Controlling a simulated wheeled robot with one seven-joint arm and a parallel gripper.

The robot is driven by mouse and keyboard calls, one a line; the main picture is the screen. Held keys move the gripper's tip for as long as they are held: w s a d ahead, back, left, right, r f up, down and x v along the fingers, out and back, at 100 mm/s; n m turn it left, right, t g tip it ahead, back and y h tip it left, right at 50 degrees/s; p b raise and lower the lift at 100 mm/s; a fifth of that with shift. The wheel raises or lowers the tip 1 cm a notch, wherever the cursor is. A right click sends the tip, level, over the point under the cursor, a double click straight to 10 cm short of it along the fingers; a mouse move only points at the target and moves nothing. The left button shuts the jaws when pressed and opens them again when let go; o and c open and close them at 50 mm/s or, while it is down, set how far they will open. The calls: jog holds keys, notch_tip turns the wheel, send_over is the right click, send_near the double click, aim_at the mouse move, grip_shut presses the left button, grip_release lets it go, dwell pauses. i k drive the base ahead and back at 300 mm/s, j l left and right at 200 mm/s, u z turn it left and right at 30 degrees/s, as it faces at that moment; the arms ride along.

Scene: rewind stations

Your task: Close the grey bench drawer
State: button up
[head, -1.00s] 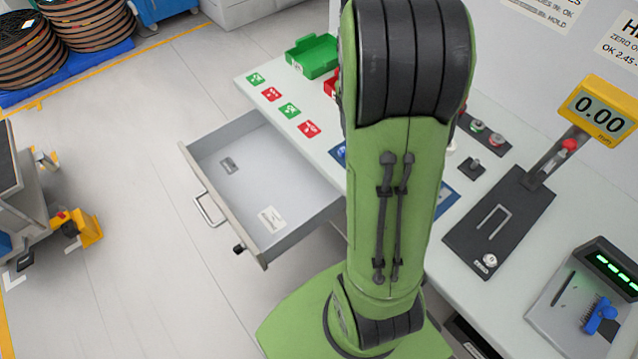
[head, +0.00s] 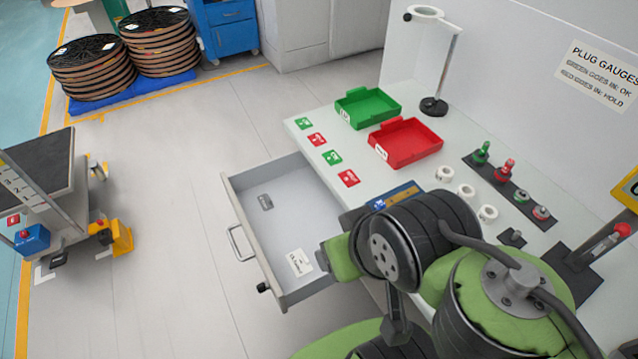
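The grey bench drawer (head: 235,207) is pulled out from the left side of the workbench (head: 297,126). Its bar handle (head: 237,243) is on the outer front face, toward the open floor. A small black knob sits near the front's lower end. Inside the drawer lie a small dark item (head: 265,202) and a white label (head: 299,262); the rest of its floor is bare. My green and black arm is over the bench at the lower right and covers the drawer's near right corner. My gripper is not seen.
On the bench are a green tray (head: 368,106), a red tray (head: 407,143), white rings, plug gauges (head: 503,170) and a lamp stand (head: 434,104). A cart (head: 40,190) with yellow parts stands at the left. The floor between cart and drawer is clear.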

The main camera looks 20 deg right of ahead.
aim_at(305, 213)
jog(key=i+j+u, duration=0.2)
jog(key=j, duration=0.25)
jog(key=j+u, duration=0.2)
jog(key=u, duration=0.3)
jog(key=j+u, duration=0.25)
jog(key=u, duration=0.25)
jog(key=j+u, duration=0.25)
jog(key=u, duration=0.2)
jog(key=j+u, duration=0.2)
jog(key=u, duration=0.3)
jog(key=i+l, duration=0.05)
